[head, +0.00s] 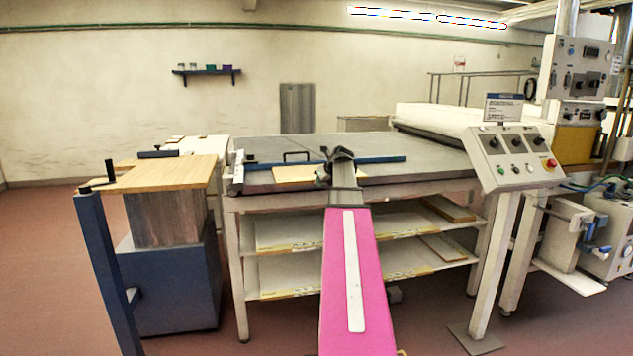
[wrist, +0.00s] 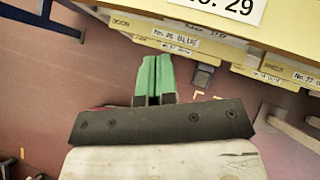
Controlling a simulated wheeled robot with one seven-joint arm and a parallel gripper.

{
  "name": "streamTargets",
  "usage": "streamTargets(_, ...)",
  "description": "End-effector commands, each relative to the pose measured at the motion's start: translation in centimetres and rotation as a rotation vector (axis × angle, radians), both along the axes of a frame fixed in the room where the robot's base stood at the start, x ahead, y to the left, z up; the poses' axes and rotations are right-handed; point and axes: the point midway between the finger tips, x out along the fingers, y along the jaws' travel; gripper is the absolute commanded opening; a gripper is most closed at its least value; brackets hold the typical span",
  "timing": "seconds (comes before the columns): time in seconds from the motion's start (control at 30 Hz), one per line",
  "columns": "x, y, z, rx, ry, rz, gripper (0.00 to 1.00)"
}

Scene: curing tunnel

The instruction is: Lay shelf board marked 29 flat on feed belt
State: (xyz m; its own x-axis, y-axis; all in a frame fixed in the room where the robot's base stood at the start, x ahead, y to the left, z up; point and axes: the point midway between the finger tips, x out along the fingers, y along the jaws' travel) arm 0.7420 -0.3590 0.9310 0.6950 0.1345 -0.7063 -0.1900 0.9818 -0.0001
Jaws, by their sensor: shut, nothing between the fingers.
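A pale yellow board (head: 296,174) lies on the grey feed belt (head: 375,144) near its front edge, looking flat, with its right end partly hidden by my arm. In the wrist view a yellow board edge (wrist: 165,8) crosses the top, with a white label ending in "29" (wrist: 232,8). My gripper (head: 338,158) is above the front edge of the belt table, beside the board. In the wrist view its green fingers (wrist: 154,76) are together, empty, and appear apart from the board.
Lower shelves (head: 290,236) under the table hold more boards; one wrist-view label reads "No. 26 BLUE" (wrist: 172,38). A blue bar (head: 375,160) crosses the belt. A wood-topped blue stand (head: 168,270) is at left, a control panel (head: 515,155) at right.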

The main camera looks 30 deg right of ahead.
Motion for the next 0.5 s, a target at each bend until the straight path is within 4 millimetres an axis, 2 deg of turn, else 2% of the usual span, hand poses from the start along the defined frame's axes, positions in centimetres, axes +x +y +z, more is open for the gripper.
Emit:
streamTargets(0.03,-1.0,-0.1,0.9,-0.001,-0.002,-0.001,0.0)
streamTargets(0.2,-3.5,-0.6,3.5,-0.001,-0.002,-0.001,0.0)
streamTargets(0.5,-6.4,-1.2,6.5,-0.001,-0.001,-0.001,0.0)
